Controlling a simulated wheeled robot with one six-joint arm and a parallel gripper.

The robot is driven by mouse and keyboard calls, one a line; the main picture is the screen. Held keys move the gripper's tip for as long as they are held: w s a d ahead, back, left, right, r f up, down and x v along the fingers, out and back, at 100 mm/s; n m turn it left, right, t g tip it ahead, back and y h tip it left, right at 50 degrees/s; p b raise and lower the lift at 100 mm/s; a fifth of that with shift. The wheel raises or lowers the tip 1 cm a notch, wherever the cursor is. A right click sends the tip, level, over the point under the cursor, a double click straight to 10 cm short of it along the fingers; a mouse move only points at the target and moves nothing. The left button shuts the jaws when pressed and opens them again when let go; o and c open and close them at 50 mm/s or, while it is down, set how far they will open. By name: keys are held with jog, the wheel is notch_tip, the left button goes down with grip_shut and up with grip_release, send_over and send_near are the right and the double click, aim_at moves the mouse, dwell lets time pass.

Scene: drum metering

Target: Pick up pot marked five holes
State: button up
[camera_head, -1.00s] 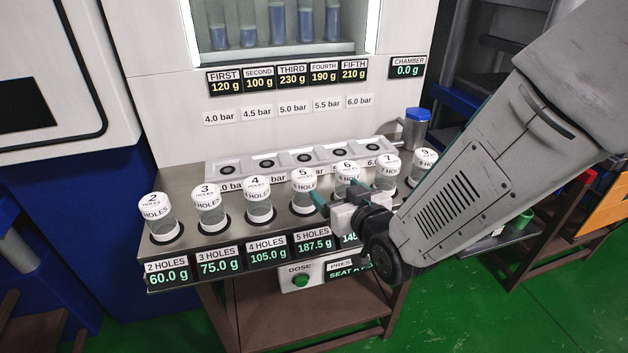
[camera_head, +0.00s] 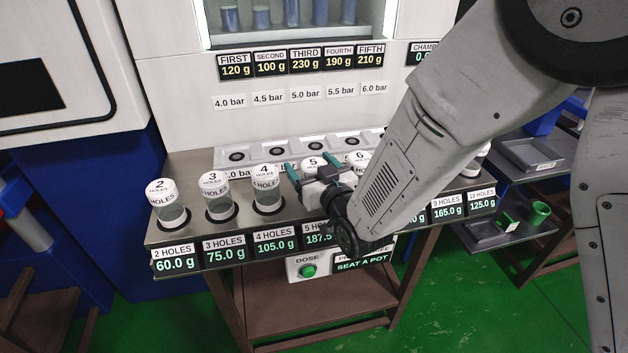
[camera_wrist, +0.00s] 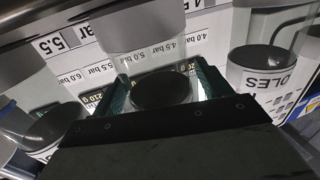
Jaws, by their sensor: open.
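The five-hole pot, a clear cup with a white cap marked 5 (camera_head: 312,161), stands in the row on the metal shelf. My gripper (camera_head: 311,168) reaches it from the front. Its teal fingers are open, one on each side of the pot, and the gripper body hides most of the pot's lower part. In the wrist view, a clear-walled pot (camera_wrist: 142,32) lies between the open fingers (camera_wrist: 165,88). I cannot tell whether either finger touches it. The label 5 HOLES, 187.5 g (camera_head: 318,232) is partly covered by my gripper.
Close on the left are the 4-hole pot (camera_head: 265,178), 3-hole pot (camera_head: 215,186) and 2-hole pot (camera_head: 166,193). The 6-hole pot (camera_head: 356,158) is close on the right, partly hidden by my arm. A grey pressure block (camera_head: 257,153) lies behind the row. A green DOSE button (camera_head: 308,271) is below.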

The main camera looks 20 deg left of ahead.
jog(key=c, duration=1.2)
jog(key=shift+r, duration=0.15)
